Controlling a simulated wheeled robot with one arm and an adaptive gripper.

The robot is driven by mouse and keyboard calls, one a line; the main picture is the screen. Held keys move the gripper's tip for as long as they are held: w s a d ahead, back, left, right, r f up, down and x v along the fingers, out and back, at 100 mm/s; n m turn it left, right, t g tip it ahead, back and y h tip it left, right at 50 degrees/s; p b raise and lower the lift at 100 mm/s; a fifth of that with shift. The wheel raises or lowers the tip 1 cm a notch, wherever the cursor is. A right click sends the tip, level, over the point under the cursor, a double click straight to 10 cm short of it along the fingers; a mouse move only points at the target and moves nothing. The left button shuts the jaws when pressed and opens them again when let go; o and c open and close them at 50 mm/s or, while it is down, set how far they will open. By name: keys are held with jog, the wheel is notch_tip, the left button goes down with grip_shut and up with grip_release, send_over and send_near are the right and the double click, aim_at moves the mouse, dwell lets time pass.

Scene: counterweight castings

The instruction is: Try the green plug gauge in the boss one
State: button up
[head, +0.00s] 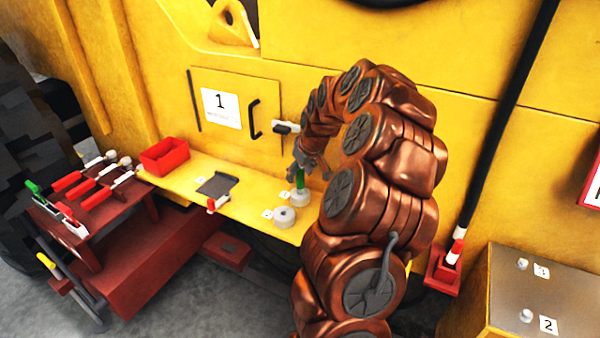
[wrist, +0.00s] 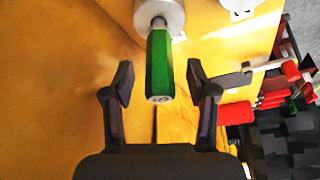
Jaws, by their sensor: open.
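The green plug gauge (head: 300,178) stands upright at the far round boss (head: 301,198) on the yellow ledge. In the wrist view the green handle (wrist: 159,65) runs from the pale boss (wrist: 160,14) to its free end, with a short metallic part showing at the boss. How deep it sits is hidden. My gripper (head: 307,165) is just above the boss. In the wrist view its two fingers (wrist: 160,78) are spread on either side of the handle, with gaps on both sides. The small label by this boss is too small to read surely.
A second boss (head: 284,217) is nearer on the yellow ledge (head: 240,197). A red bin (head: 165,156) and dark tray (head: 217,184) sit left. A red rack (head: 110,200) holds several handled gauges, one green (head: 33,188). A door handle (head: 254,118) sticks out behind.

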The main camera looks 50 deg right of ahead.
jog(key=w+r+p+v, duration=0.1)
jog(key=w+v, duration=0.1)
jog(key=v, duration=0.9)
jog(key=w+d+r+p+v, duration=0.1)
jog(key=w+v, duration=0.1)
jog(key=v, duration=1)
jog(key=shift+w+p, duration=0.2)
jog(key=shift+p, duration=0.1)
jog(key=shift+a, duration=0.1)
dwell(1.5)
jog(key=b, duration=0.6)
send_over(298, 178)
jog(key=s+d, duration=0.1)
jog(key=d, duration=0.1)
notch_tip(298, 178, down, 19)
jog(key=shift+w+a+f+p, duration=0.1)
jog(key=shift+w+f+p, duration=0.05)
jog(key=shift+f+p, duration=0.15)
jog(key=shift+w+a+f+p, duration=0.1)
jog(key=shift+w+f+p, duration=0.05)
jog(key=shift+f, duration=0.25)
jog(key=shift+s+a+p+x, duration=0.15)
jog(key=shift+p+x, duration=0.4)
jog(key=shift+x, duration=0.9)
jog(key=shift+s+a+p+x, duration=0.15)
jog(key=shift+p+x, duration=0.35)
jog(key=shift+x, duration=0.95)
jog(key=shift+f, duration=0.15)
grip_shut()
